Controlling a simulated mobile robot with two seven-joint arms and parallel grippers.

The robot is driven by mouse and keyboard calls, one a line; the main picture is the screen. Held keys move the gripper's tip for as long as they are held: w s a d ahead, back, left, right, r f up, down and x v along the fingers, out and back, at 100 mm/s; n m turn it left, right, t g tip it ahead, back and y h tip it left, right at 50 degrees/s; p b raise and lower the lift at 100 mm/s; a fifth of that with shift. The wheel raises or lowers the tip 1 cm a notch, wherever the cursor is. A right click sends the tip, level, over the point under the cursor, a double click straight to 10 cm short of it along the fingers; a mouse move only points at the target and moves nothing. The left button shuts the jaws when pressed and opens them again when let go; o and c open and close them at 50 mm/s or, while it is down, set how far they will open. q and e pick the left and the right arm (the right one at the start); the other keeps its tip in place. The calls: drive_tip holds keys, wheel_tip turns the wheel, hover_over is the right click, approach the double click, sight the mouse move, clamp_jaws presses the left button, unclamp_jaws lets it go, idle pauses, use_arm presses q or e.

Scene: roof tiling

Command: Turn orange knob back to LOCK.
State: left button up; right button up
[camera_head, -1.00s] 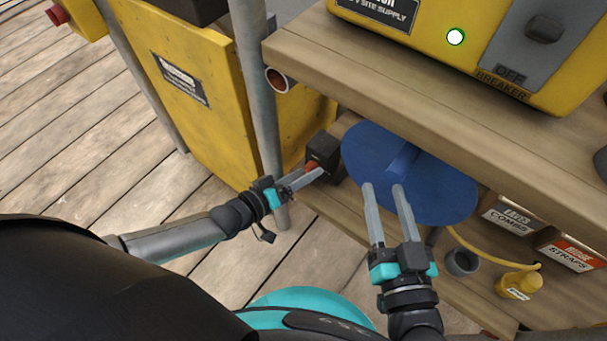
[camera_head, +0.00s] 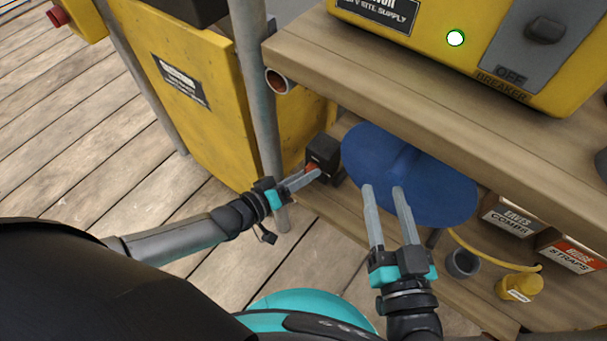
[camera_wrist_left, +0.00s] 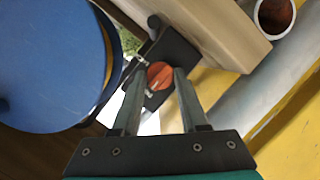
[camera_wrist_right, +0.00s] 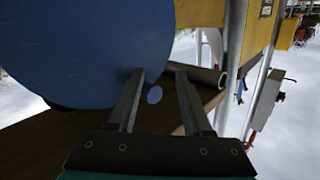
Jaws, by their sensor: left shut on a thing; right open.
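The orange knob (camera_head: 312,169) sits on a black box (camera_head: 323,150) fixed by the shelf post. In the left wrist view the round orange knob (camera_wrist_left: 160,76) lies between my left fingertips, with pale marks beside it on the black plate. My left gripper (camera_head: 308,176) is shut on the knob; in the head view its fingers partly hide it. The lettering around the knob is too small to read. My right gripper (camera_head: 382,189) is open and empty, its fingers in front of the blue round lid (camera_head: 440,190).
A yellow supply box (camera_head: 440,60) with a breaker switch (camera_head: 545,30) stands on the upper wooden shelf (camera_head: 400,95). A grey pole (camera_head: 262,120) and yellow panel (camera_head: 225,125) stand left. Cartons (camera_head: 570,250), a grey cup (camera_head: 462,264) and a yellow bottle (camera_head: 518,288) occupy the lower shelf.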

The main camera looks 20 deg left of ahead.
use_arm(q)
clamp_jaws()
use_arm(e)
drive_tip(key=shift+f, duration=0.1)
drive_tip(key=shift+w+d+g, duration=0.1)
drive_tip(key=shift+w+g, duration=0.1)
drive_tip(key=shift+g, duration=0.2)
drive_tip(key=shift+f, duration=0.15)
